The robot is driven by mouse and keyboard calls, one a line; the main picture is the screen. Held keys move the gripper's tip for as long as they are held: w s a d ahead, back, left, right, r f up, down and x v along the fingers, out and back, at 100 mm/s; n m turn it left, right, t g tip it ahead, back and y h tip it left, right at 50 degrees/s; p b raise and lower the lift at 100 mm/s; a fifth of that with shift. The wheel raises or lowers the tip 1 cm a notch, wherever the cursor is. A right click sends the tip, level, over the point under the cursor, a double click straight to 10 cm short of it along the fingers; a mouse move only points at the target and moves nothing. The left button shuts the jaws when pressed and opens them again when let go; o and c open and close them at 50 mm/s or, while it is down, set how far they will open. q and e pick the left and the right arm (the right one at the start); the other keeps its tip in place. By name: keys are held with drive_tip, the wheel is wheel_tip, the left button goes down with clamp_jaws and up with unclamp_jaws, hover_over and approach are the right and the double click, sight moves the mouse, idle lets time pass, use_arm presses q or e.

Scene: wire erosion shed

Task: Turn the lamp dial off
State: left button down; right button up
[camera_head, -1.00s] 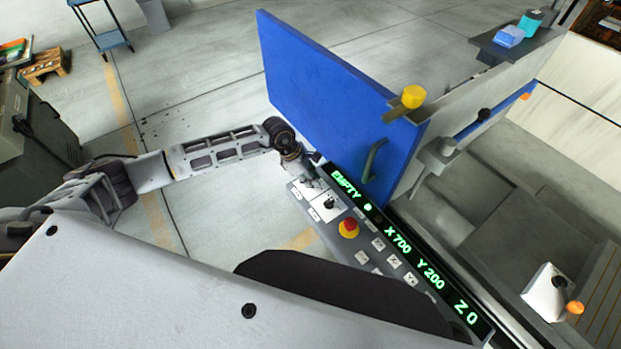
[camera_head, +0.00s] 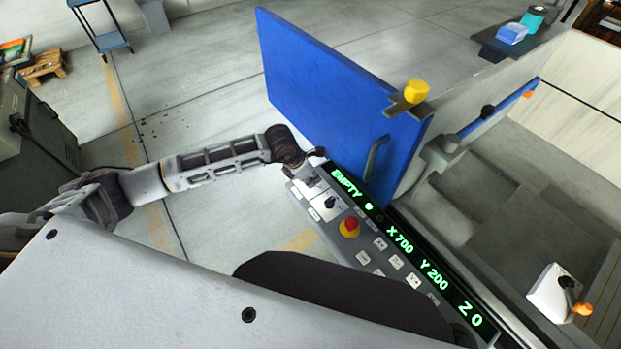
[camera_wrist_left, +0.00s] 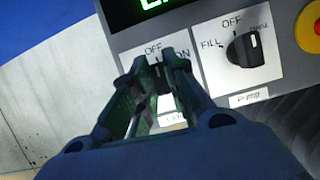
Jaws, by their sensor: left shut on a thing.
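The lamp dial (camera_wrist_left: 163,80) is a small dark knob on a light plate, with OFF printed above it and ON to its upper right in the left wrist view. My left gripper (camera_wrist_left: 158,62) is shut on it, one finger on each side. The fingers hide most of the knob, so I cannot tell which way it points. In the head view my left gripper (camera_head: 306,178) is at the far left end of the grey control panel (camera_head: 322,222), and the dial is hidden there.
A second black dial (camera_wrist_left: 246,50), marked FILL and OFF, sits right beside the gripper. A red emergency button (camera_head: 349,227) and several small buttons lie further along. A green-lit display (camera_head: 400,240) and a blue door (camera_head: 325,95) stand behind.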

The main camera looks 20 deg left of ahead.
use_arm(q)
drive_tip(key=shift+n, duration=0.4)
drive_tip(key=c, duration=1.4)
unclamp_jaws()
drive_tip(key=shift+r, duration=0.15)
drive_tip(key=shift+v, duration=5.85)
drive_tip(key=shift+d, duration=0.2)
